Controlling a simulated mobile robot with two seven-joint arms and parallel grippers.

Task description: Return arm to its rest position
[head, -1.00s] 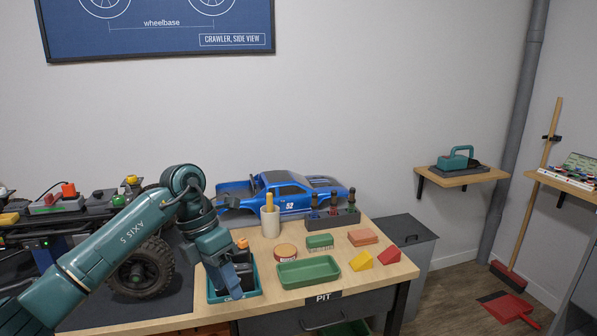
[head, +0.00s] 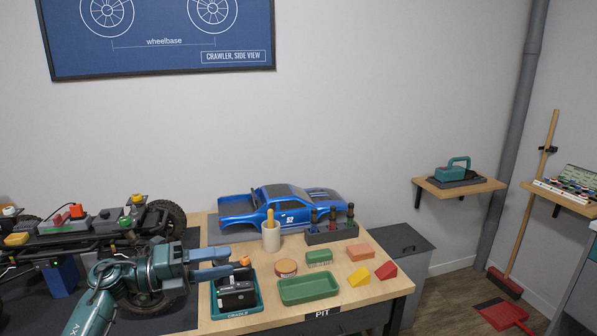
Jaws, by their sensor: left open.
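My left arm comes in from the lower left, and its left gripper (head: 213,263) is above the bench, just over and left of the teal cradle tray (head: 247,311). Its jaws are open, and I see nothing between them. A black battery-like block (head: 238,296) sits in the cradle tray below the gripper. The crawler chassis (head: 75,243) stands on a dark mat at the left, partly hidden by my arm. My right gripper is not in view.
A blue car body (head: 275,209) lies at the back of the bench. A beige cup (head: 271,237), a tool rack (head: 331,233), a green tray (head: 308,290) and coloured blocks (head: 386,270) fill the right part. A wall shelf (head: 459,189) stands farther right.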

